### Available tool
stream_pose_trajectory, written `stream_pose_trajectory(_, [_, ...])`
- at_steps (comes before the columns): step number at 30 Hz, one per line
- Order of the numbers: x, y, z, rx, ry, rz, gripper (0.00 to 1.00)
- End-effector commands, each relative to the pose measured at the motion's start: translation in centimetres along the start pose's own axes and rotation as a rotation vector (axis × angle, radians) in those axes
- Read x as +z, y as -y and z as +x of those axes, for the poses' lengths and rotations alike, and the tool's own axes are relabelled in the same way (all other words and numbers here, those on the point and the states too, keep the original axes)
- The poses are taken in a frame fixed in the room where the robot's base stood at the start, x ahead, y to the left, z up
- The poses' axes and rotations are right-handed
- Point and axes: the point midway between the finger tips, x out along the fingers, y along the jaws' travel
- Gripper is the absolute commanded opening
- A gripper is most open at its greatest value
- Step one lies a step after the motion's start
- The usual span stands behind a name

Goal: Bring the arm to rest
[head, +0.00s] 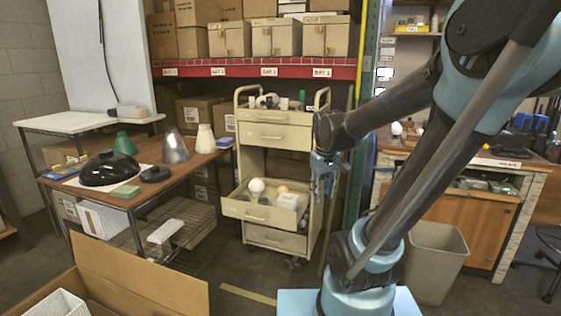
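My arm comes in from the right of the head view and bends down and left. My gripper (325,181) hangs at its end, in front of the right side of the cream drawer cart. It is small and partly dark against the cart, so I cannot tell whether its fingers are open or shut. I see no object clearly held in it. The cart (273,140) has an open drawer (255,211) with a white bulb (256,186) and small boxes in it.
A wooden table (140,198) at the left bears a black dome shade (107,169), a green cone (125,143), a grey cone (175,147) and a cream cone (205,139). An open cardboard box (140,275) stands at the front left. A grey bin (434,260) stands at the right.

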Motion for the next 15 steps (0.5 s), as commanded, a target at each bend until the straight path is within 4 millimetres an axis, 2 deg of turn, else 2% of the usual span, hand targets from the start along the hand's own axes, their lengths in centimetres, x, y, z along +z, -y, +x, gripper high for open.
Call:
stream_pose_trajectory(3, [3.0, 0.0, 0.1, -0.001, -0.003, 0.063, 0.30])
stream_pose_trajectory(15, [11.4, 0.8, 1.8, -0.006, -0.015, 0.273, 0.30])
